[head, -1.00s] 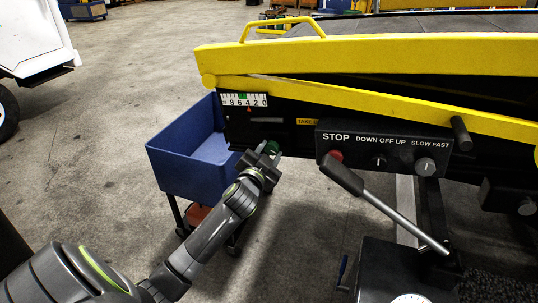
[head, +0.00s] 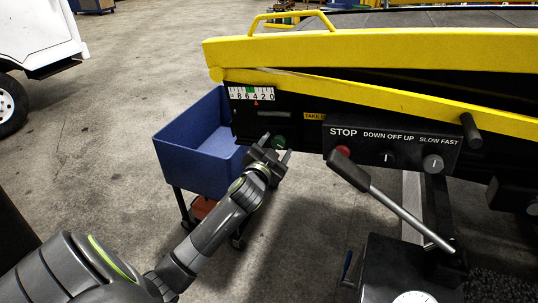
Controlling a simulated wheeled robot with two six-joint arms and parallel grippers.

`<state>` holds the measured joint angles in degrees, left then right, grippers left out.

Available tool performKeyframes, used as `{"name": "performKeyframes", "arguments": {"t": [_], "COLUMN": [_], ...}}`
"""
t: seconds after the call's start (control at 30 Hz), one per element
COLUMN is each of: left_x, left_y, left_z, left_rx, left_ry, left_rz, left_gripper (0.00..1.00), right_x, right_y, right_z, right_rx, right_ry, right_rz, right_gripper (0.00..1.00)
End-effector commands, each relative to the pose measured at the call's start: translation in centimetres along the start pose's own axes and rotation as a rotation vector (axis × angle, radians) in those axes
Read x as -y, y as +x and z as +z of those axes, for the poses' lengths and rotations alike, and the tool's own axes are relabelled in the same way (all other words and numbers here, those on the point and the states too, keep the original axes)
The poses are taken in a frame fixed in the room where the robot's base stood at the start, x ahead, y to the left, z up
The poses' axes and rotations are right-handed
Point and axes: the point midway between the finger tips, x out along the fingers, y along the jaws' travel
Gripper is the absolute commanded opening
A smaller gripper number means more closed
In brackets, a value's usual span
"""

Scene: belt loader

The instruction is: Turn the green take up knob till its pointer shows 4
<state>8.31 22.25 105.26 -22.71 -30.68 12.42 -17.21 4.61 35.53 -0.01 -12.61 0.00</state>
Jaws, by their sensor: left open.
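The green take up knob (head: 279,142) sits on the black side of the belt loader, below the number scale. The scale (head: 252,94) reads 8 6 4 2 0 and has a green patch. Its small red pointer (head: 256,103) stands at or very near the 4; the exact reading is too small to tell. My left gripper (head: 275,149) is open in front of the knob, its fingers spread to either side in the picture, with nothing visibly held. I cannot tell how far it is from the knob. My right gripper is not in view.
A blue bin cart (head: 190,150) stands left of the loader. Right of the knob are a control box (head: 392,148) with a red STOP button (head: 342,153) and a lever (head: 390,201). Yellow rails (head: 370,53) run above. Open floor lies to the left.

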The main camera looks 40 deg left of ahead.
Motion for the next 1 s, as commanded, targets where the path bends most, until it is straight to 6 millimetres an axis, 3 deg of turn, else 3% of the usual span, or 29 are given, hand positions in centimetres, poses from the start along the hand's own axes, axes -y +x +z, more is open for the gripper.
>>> {"name": "performKeyframes", "arguments": {"t": [0.17, 0.8, 1.0], "left_x": [-0.1, -0.1, -0.1], "left_y": [-1.7, -14.1, -16.6], "left_z": [0.1, 0.3, 0.2], "left_rx": [0.0, 0.003, 0.003], "left_ry": [0.0, -0.003, -0.001], "left_rz": [0.001, 0.001, 0.001], "left_gripper": [0.6, 0.6, 0.6], "right_x": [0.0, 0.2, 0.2], "right_y": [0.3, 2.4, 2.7], "right_z": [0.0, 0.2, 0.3], "right_rx": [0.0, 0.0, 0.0], "right_ry": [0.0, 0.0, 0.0], "right_rz": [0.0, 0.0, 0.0], "right_gripper": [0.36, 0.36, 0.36]}}
